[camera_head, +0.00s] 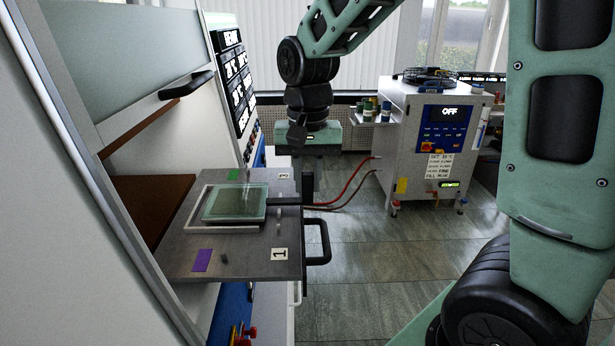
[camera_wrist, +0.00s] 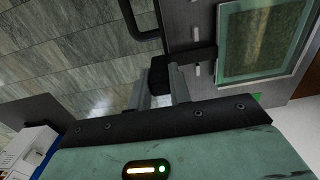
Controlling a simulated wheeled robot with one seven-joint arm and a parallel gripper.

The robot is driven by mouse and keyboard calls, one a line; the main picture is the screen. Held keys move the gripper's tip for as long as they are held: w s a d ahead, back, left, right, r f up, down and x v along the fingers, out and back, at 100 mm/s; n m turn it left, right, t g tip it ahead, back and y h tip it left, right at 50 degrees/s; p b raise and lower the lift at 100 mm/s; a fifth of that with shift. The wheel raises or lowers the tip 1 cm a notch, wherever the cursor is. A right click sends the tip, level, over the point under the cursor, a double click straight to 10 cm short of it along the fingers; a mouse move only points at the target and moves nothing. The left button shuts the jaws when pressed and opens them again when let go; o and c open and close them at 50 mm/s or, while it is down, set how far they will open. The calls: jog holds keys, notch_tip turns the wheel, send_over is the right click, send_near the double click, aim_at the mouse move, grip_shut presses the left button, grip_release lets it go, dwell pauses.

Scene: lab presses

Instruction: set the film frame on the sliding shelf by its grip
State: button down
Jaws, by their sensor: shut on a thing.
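The film frame (camera_head: 235,204) is a flat pale-green panel with a dark grip (camera_head: 284,201) on its right side. It lies flat over the white outline on the grey sliding shelf (camera_head: 232,262); I cannot tell if it touches. The shelf is pulled out of the press at left. My gripper (camera_head: 307,187) is at the shelf's right edge, shut on the frame's grip. In the wrist view the fingers (camera_wrist: 160,90) close on the black grip block (camera_wrist: 159,70), with the film frame (camera_wrist: 262,42) at upper right over the shelf (camera_wrist: 183,18).
A black handle (camera_head: 320,243) sticks out from the shelf's right edge. A purple patch (camera_head: 202,260), a green patch (camera_head: 233,174) and small pegs are on the shelf. A white machine reading OFF (camera_head: 434,140) stands at back right, with red hoses (camera_head: 350,190). Tiled floor between is clear.

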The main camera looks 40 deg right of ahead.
jog(key=shift+f+b, duration=0.3)
jog(key=shift+f, duration=0.15)
dwell(0.3)
jog(key=c, duration=1.2)
grip_release()
notch_tip(320, 180, up, 18)
jog(key=b, duration=0.2)
jog(key=shift+f+b, duration=0.25)
jog(key=shift+b, duration=0.1)
